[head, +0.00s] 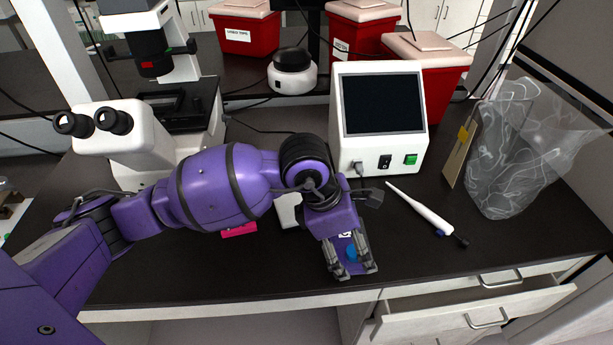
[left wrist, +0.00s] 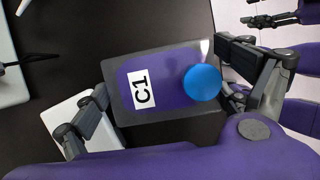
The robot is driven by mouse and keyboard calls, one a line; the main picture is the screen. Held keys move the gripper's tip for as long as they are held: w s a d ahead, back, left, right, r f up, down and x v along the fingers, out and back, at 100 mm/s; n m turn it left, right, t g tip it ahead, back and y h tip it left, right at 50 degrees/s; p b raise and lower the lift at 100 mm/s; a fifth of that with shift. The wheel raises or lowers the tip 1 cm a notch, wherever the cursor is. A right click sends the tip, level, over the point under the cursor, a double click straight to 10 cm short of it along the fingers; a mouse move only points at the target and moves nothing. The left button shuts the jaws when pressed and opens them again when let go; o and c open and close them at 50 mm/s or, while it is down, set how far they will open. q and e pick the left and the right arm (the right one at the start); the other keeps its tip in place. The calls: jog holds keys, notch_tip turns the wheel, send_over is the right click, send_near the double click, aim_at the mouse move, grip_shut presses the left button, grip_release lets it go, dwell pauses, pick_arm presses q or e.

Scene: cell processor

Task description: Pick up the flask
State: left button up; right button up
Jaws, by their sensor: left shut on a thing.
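The flask is flat, with a dark translucent body, a white label reading C1 and a round blue cap; it fills the middle of the left wrist view (left wrist: 170,108). In the head view the flask (head: 343,254) shows between the fingers, near the bench's front edge. My left gripper (head: 351,270) points down and is shut on the flask, one finger on each side, as the left wrist view also shows (left wrist: 172,100). My right gripper (left wrist: 270,13) shows small at the upper right of the left wrist view, apart from the flask, fingers apart.
A white device with a dark screen (head: 383,103) stands behind the gripper. A pipette (head: 420,208), a clear bag (head: 510,160) and a microscope (head: 130,135) are on the black bench (head: 270,275). Red bins (head: 430,75) stand behind. A drawer (head: 480,312) is open at front right.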

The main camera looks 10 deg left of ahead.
pick_arm(q)
jog(key=r, duration=0.1)
jog(key=r+p, duration=0.1)
jog(key=r, duration=0.1)
jog(key=shift+w+d+r, duration=0.1)
jog(key=shift+w+r, duration=0.1)
jog(key=shift+r, duration=0.1)
jog(key=s+r+p, duration=0.1)
jog(key=s+d+r+p, duration=0.1)
jog(key=r, duration=0.1)
jog(key=shift+s+r, duration=0.1)
jog(key=shift+r, duration=0.1)
jog(key=s+d+r, duration=0.2)
jog(key=s, duration=0.3)
jog(key=s+d+r, duration=0.2)
jog(key=s+r, duration=0.1)
jog(key=s, duration=0.3)
jog(key=shift+d+r, duration=0.25)
jog(key=shift+r, duration=0.05)
pick_arm(e)
jog(key=shift+t, duration=0.3)
jog(key=shift+w+a+r, duration=0.3)
jog(key=shift+w+r, duration=0.3)
jog(key=shift+r, duration=0.3)
jog(key=shift+w+a+r, duration=0.25)
jog(key=shift+w+r, duration=0.35)
jog(key=shift+r, duration=0.3)
